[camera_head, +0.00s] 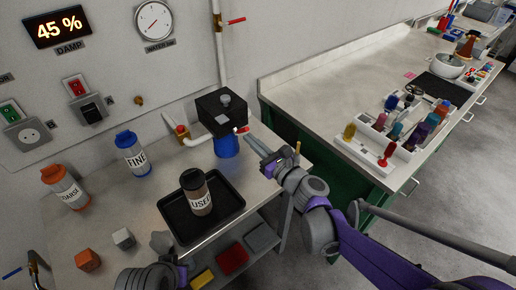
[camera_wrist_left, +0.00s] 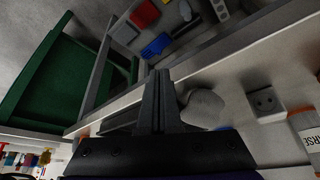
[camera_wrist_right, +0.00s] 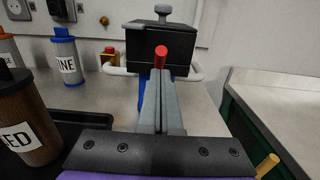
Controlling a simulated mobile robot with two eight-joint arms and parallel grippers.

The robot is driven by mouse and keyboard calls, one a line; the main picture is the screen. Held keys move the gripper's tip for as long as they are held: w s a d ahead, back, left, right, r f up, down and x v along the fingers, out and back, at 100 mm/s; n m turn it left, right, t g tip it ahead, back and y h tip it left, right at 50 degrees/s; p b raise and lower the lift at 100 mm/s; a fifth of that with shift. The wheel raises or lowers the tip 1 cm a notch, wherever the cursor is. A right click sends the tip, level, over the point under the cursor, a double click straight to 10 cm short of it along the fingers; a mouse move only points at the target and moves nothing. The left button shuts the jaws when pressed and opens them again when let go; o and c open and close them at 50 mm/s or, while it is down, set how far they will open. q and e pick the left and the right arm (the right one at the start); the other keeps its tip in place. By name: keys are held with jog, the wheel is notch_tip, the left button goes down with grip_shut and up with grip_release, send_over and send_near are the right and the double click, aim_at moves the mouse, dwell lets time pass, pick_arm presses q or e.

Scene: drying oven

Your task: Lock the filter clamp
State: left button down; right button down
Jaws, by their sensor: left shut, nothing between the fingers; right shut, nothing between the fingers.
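The filter housing is a black block (camera_head: 221,111) with a grey knob on top and a blue bowl (camera_head: 227,146) below, at the back of the bench. A small red-ended lever (camera_head: 241,130), apparently the clamp handle, sticks out from its front. In the right wrist view its red end (camera_wrist_right: 160,52) shows just beyond my fingertips; I cannot tell whether they touch. My right gripper (camera_head: 254,143) is shut and empty, right in front of the housing. My left gripper (camera_wrist_left: 162,76) is shut and empty, low over the bench's front edge.
A black tray (camera_head: 238,203) holds the brown USED cartridge (camera_head: 197,191). The blue-capped FINE (camera_head: 132,154) and orange-capped COARSE (camera_head: 66,188) cartridges stand left. A red-handled pipe valve (camera_head: 181,130) is beside the housing. A green-sided counter (camera_head: 320,160) stands right, with a gap between.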

jog(key=shift+a+r, duration=0.15)
jog(key=shift+r, duration=0.05)
dwell(0.4)
jog(key=shift+w+a+g+p, duration=0.1)
jog(key=shift+g+p, duration=0.3)
jog(key=shift+g, duration=0.2)
jog(key=shift+r+g+h+p, duration=0.3)
jog(key=shift+g+h+p, duration=0.1)
jog(key=shift+h, duration=0.3)
jog(key=w+r+g+h, duration=0.1)
jog(key=g, duration=0.1)
jog(key=w+a+r+g+h+p, duration=0.1)
jog(key=r, duration=0.1)
jog(key=shift+w+a+r+g+h, duration=0.2)
jog(key=shift+g+h, duration=0.1)
jog(key=shift+g, duration=0.1)
jog(key=shift+w+a+r, duration=0.3)
jog(key=shift+w, duration=0.15)
jog(key=shift+r, duration=0.1)
